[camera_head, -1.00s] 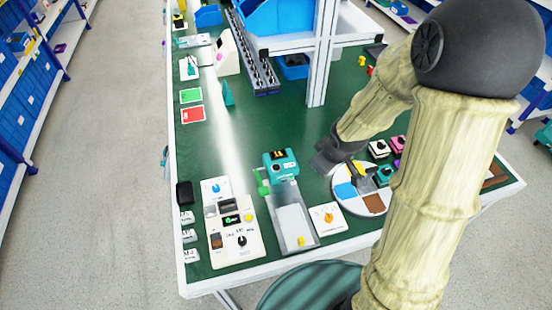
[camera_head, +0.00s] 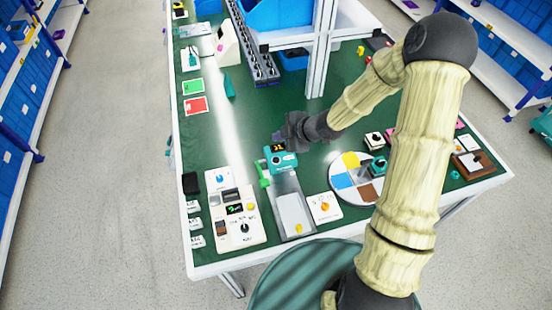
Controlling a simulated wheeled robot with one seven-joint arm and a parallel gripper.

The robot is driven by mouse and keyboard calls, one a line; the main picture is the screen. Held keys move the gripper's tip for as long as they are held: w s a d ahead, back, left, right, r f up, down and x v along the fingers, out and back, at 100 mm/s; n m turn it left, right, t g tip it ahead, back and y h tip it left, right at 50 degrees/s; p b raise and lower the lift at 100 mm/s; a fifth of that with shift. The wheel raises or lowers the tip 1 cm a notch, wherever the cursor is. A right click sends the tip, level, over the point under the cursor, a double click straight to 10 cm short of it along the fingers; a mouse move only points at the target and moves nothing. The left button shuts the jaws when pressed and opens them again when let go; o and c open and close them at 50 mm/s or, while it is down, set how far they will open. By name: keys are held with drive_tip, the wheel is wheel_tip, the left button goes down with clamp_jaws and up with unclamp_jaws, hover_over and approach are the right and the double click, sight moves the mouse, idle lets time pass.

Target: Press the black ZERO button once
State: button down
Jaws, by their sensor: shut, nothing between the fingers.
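A teal device (camera_head: 280,158) with a dark display sits at the back of a grey tray (camera_head: 305,228) on the green table. A white control panel (camera_head: 222,233) stands left of the tray, with a small dark display, a yellow button (camera_head: 250,207) and a black knob (camera_head: 244,228). No ZERO label is readable at this size, so I cannot tell which part is the black ZERO button. My gripper (camera_head: 284,133) is shut and empty, just behind and above the teal device. I cannot tell whether it touches it.
A white card with an orange knob (camera_head: 325,206) lies right of the tray. A round plate with coloured sectors (camera_head: 342,181) is further right. A metal frame post (camera_head: 319,60) rises behind my gripper.

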sight(279, 162)
drive_tip(key=shift+f+b, duration=3.7)
drive_tip(key=shift+f, duration=0.6)
drive_tip(key=shift+f+b, duration=0.4)
drive_tip(key=shift+f, duration=0.05)
drive_tip(key=shift+f+b, duration=0.35)
drive_tip(key=shift+f, duration=0.05)
drive_tip(key=shift+r, duration=0.1)
drive_tip(key=shift+r+p, duration=0.8)
wheel_tip(279, 162, up, 5)
drive_tip(key=p, duration=0.4)
